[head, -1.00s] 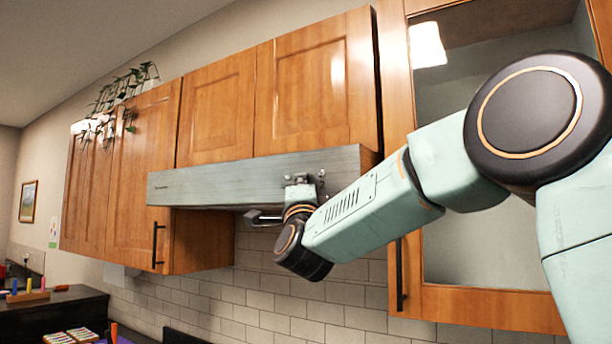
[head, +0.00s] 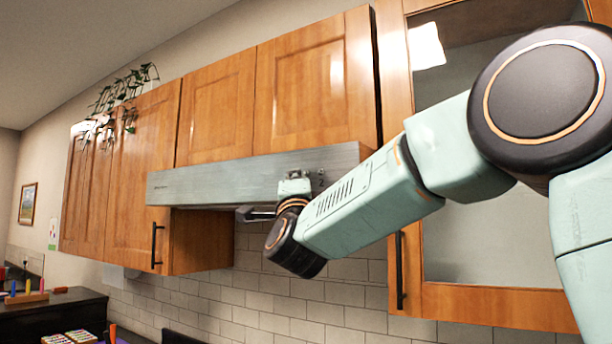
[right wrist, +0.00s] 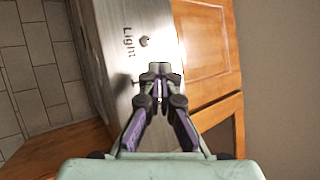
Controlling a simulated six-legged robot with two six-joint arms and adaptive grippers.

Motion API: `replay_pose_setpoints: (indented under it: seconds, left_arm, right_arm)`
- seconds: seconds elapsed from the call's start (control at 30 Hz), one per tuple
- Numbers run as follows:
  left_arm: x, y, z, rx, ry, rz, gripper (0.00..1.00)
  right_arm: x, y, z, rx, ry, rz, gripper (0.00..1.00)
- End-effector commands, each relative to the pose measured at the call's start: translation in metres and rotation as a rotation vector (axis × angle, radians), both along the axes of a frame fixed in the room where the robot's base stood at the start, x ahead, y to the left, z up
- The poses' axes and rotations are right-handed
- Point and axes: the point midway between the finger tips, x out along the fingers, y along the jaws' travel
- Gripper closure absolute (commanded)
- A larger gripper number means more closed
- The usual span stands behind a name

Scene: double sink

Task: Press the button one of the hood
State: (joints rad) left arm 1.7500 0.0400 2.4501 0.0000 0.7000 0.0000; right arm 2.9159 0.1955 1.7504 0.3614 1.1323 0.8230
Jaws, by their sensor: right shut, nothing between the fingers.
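The range hood (head: 215,181) is a long brushed-metal box under the wooden cabinets. In the right wrist view its front panel (right wrist: 115,60) shows the word "Light" beside a small round button (right wrist: 144,41). A small dark control mark (head: 321,178) shows near the hood's right end in the head view. My right gripper (head: 294,186) is in front of the hood's right part. In the right wrist view the right gripper (right wrist: 160,72) is shut and empty, its tips just below and right of the round button. I cannot tell whether they touch the panel. The fingers may hide other buttons. My left gripper is not in view.
Wooden cabinets (head: 315,85) hang above the hood, with a glass-door cabinet (head: 490,307) at right. Tiled wall (head: 340,300) lies below. A dark counter (head: 60,312) with small coloured items is far left.

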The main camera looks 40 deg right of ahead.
Motion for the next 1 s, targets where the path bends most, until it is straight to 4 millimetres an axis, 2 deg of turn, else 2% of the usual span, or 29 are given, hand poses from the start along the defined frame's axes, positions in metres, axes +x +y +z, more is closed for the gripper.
replay_pose_setpoints:
  seconds: [0.3, 0.5, 1.0]
  left_arm:
    - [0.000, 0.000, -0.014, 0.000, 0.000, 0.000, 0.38]
    - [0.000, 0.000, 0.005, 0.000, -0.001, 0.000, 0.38]
    - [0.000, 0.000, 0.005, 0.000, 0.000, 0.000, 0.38]
  right_arm:
    - [-0.011, 0.026, -0.002, -0.003, -0.002, 0.001, 1.00]
    - [-0.016, 0.040, 0.003, -0.002, 0.000, 0.001, 1.00]
    - [-0.018, 0.043, -0.001, 0.000, 0.000, -0.001, 1.00]
